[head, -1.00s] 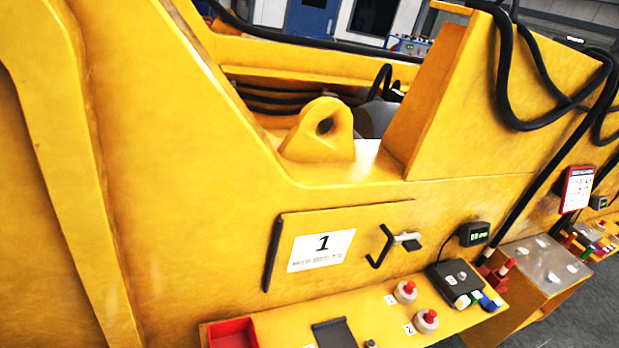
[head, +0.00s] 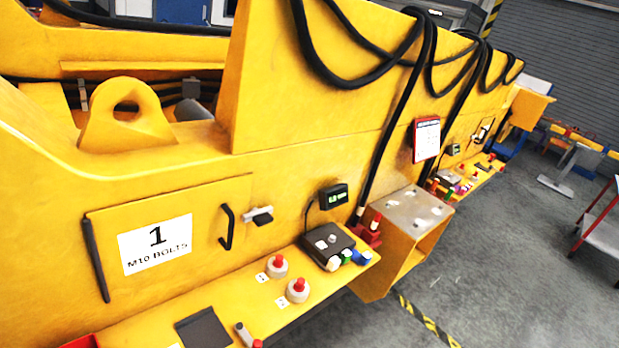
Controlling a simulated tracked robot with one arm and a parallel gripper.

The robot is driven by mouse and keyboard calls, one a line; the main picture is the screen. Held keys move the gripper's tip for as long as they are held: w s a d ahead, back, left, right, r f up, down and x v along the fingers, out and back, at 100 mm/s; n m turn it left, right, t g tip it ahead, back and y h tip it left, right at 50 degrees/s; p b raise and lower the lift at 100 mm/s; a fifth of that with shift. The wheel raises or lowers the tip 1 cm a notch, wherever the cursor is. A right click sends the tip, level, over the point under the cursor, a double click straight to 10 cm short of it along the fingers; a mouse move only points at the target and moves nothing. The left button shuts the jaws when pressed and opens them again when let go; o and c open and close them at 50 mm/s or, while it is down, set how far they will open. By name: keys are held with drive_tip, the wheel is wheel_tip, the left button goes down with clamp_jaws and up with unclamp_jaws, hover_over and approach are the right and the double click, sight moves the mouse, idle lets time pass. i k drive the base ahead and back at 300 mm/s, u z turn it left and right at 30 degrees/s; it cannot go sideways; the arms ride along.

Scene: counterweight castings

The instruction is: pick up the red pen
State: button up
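I cannot make out a red pen for certain. A small grey stick-like item (head: 243,334) lies at the bottom edge on the near yellow shelf (head: 262,318), with a bit of red beside its lower end; the frame cuts it off. Small coloured items, some red, lie on a farther shelf (head: 483,176), too small to tell apart. My gripper is not in view.
The near shelf holds two red-topped knobs (head: 297,291), a dark flat plate (head: 203,329) and a black box (head: 328,245) with coloured caps. A yellow bracket box (head: 402,237) juts out between the shelves. Open grey floor (head: 490,270) lies at right.

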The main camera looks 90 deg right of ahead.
sight(374, 223)
drive_tip(key=z, duration=3.9)
drive_tip(key=k, duration=1.2)
drive_tip(key=u, duration=0.8)
drive_tip(key=i, duration=1)
drive_tip(key=u, duration=0.05)
